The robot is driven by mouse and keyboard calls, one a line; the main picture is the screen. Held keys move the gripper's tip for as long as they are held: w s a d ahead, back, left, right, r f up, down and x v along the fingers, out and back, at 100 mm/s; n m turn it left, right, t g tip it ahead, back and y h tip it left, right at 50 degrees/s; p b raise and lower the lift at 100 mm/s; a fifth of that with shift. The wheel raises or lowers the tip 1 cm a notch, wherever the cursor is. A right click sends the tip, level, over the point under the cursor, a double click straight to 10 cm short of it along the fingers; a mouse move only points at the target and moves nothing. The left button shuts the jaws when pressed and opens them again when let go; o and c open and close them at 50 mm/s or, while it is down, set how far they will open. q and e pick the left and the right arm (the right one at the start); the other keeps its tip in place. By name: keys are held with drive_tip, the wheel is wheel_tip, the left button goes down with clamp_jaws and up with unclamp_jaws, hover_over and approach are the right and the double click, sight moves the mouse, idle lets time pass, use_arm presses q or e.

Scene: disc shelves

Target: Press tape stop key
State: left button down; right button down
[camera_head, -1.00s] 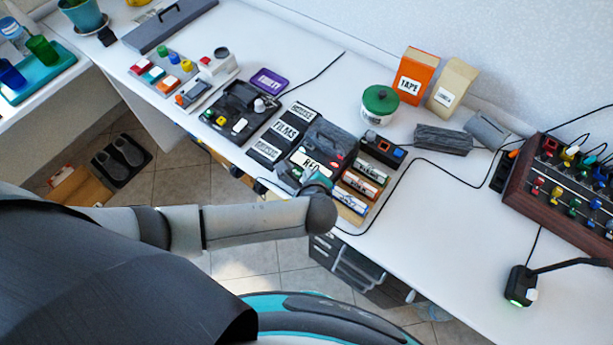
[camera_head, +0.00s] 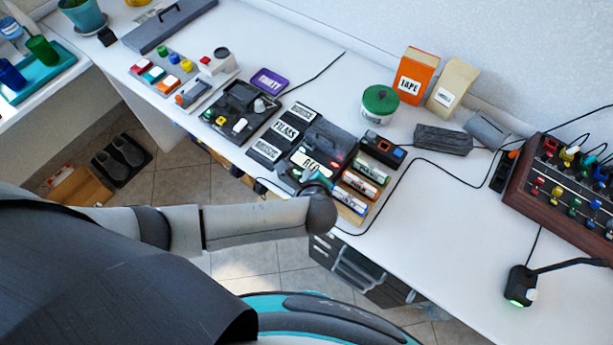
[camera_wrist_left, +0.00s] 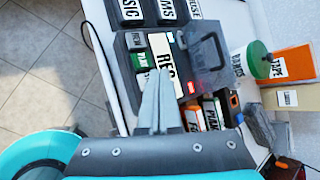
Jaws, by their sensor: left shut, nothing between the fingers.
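A dark tape recorder (camera_head: 326,140) with a white label reading REC (camera_head: 311,164) sits near the desk's front edge. In the left wrist view, the recorder (camera_wrist_left: 205,62) shows its REC label (camera_wrist_left: 163,58), a handle and a small red display. A row of small keys (camera_wrist_left: 138,60), one of them green, lies left of the label; I cannot read which is the stop key. My left gripper (camera_wrist_left: 157,76) is shut and empty, its tips over the recorder's key end. They hide part of it, and contact cannot be told. In the head view my left gripper (camera_head: 309,177) is partly hidden by its wrist.
Labelled boxes (camera_head: 369,169) stand right of the recorder, and a flat black case (camera_head: 283,131) with white labels lies left. A green-lidded tub (camera_head: 379,106) and an orange TAPE box (camera_head: 415,76) stand behind. A mixer (camera_head: 560,190) is far right.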

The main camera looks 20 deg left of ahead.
use_arm(q)
drive_tip(key=shift+f, duration=0.4)
drive_tip(key=shift+f+b, duration=0.3)
drive_tip(key=shift+f, duration=0.1)
idle(0.7)
drive_tip(key=shift+r, duration=0.1)
drive_tip(key=shift+r+p, duration=0.7)
drive_tip(key=shift+p, duration=0.3)
wheel_tip(320, 180, up, 5)
drive_tip(key=p, duration=0.5)
drive_tip(key=shift+r+p, duration=0.1)
drive_tip(key=shift+p, duration=0.25)
